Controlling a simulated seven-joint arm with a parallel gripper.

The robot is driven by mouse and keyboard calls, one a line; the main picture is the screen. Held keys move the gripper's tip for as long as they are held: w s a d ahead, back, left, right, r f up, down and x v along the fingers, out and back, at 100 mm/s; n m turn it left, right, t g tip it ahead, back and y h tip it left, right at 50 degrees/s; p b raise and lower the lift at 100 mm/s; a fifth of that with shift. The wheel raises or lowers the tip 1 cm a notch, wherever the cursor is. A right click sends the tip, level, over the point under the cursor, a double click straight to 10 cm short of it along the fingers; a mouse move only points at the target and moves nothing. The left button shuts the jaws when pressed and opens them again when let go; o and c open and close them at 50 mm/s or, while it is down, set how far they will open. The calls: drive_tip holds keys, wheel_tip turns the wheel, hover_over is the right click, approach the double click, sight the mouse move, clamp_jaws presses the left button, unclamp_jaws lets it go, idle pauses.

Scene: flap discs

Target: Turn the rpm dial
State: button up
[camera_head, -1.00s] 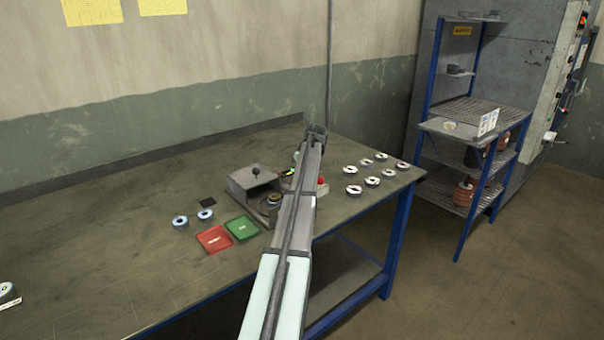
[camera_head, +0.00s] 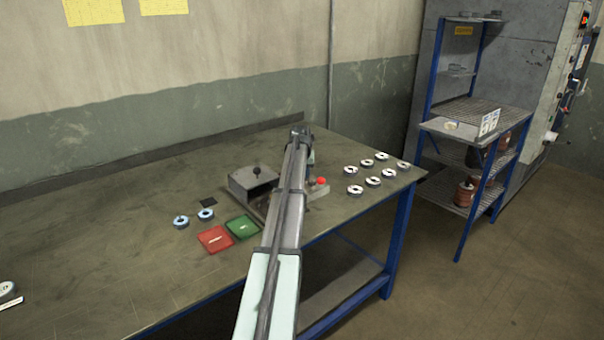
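A small grey machine (camera_head: 247,184) with a black knob on top stands on the workbench. A red button (camera_head: 320,182) sits on its right-hand part. I cannot make out the rpm dial; my arm covers the middle of the machine. My arm reaches from the bottom of the view across the machine. My gripper (camera_head: 300,132) is at the arm's far end, beyond the machine in the picture. Its fingers are too small and too much hidden by the arm to tell whether they are open or shut.
Several white discs (camera_head: 373,181) lie at the right end. A blue-framed shelf rack (camera_head: 470,150) stands to the right.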

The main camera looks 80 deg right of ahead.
drive_tip(key=shift+m, duration=0.3)
idle(0.4)
drive_tip(key=o, duration=1)
drive_tip(key=v, duration=1.3)
drive_tip(key=shift+w+a+r, duration=0.1)
drive_tip(key=shift+w+r, duration=0.1)
drive_tip(key=shift+r, duration=0.2)
